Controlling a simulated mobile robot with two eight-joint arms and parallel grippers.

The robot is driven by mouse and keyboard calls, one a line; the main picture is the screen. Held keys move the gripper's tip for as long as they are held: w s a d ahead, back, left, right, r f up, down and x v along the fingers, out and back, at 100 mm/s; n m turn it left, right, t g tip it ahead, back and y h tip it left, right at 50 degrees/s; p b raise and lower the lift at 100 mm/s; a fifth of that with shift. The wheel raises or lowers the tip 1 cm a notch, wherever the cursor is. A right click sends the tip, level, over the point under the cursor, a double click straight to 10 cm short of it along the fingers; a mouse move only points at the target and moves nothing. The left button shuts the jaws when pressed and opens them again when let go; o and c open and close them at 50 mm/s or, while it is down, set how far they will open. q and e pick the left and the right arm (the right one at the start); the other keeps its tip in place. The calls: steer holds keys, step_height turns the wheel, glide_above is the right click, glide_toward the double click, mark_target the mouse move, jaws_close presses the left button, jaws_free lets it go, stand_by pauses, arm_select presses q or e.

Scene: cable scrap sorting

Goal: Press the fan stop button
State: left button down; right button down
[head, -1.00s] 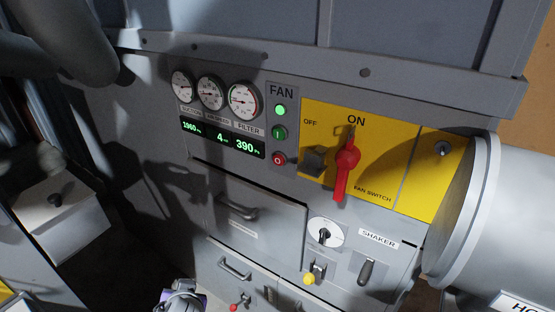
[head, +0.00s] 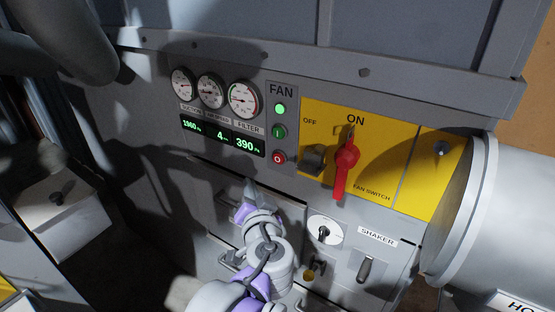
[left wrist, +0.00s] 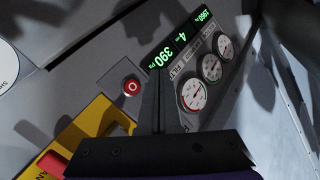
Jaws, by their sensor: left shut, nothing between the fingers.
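The red fan stop button (head: 279,157), marked with a white ring, sits at the bottom of the FAN strip, below a green button (head: 279,131) and a lit green lamp (head: 280,108). The stop button also shows in the left wrist view (left wrist: 132,87), left of my fingers and apart from them. My left gripper (head: 249,184) is shut and empty, below and left of the stop button in the head view. In the left wrist view its closed fingers (left wrist: 157,75) point toward the panel near the digital display. My right gripper is not in view.
The red fan switch handle (head: 345,170) is on the yellow plate, right of the button. Three gauges (head: 210,92) and a digital display (head: 222,136) are to the left. A large grey duct (head: 490,225) juts out at right. Shaker controls (head: 365,270) are below.

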mark_target(279, 158)
arm_select(q)
steer(key=w+d, duration=0.5)
steer(key=w, duration=0.2)
steer(key=shift+b, duration=0.45)
steer(key=shift+w+d, duration=0.1)
stand_by(1.7)
steer(key=shift+w+d, duration=0.2)
steer(key=shift+w, duration=0.15)
steer(key=shift+s, duration=0.1)
